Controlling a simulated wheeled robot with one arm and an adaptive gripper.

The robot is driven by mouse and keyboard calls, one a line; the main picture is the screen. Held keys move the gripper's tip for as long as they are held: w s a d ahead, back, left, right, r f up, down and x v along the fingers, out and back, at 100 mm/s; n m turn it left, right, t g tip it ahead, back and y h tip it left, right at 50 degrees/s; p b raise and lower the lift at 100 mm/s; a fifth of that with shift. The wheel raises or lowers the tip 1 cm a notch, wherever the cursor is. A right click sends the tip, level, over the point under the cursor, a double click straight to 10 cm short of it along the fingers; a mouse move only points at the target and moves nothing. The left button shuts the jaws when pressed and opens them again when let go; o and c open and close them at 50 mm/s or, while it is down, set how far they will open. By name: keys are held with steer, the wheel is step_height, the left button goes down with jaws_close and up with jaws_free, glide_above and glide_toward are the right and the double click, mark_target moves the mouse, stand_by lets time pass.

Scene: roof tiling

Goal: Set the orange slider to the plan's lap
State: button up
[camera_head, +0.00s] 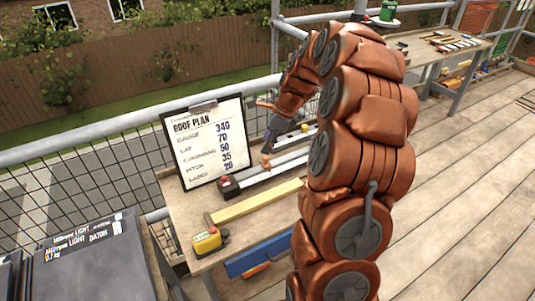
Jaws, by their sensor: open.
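The roof plan board (208,140) leans upright at the back of the workbench. Its rows appear to read gauge 340, lap 70, an overhang-like row 50, pitch 35 and laser 20. My gripper (266,132) is open and seemingly empty, in front of the board's right side and above the bench. An orange piece (256,270) shows at the lower edge of a blue bar (258,253) at the bench front. I cannot tell whether it is the slider, and no scale or setting is readable. My arm hides the bench's right part.
The workbench (185,210) also holds a yellow bar (258,202), a pale metal rail (280,168), a black-and-red device (228,187) and a yellow device (209,241). Another tool table (425,50) is at back right. Plank floor right is clear.

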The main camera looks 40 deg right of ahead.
mark_target(266, 157)
steer(key=shift+w+d+f+m+p, duration=0.4)
steer(key=shift+w+f, duration=0.15)
steer(key=shift+f, duration=0.9)
steer(key=shift+w+d+f+m+p, duration=0.25)
steer(key=shift+w+d+f+m, duration=0.25)
steer(key=shift+f, duration=0.95)
steer(key=shift+w+d+f+m+p, duration=0.3)
steer(key=shift+w+f, duration=0.3)
steer(key=shift+f, duration=0.85)
steer(key=shift+t, duration=0.3)
jaws_close()
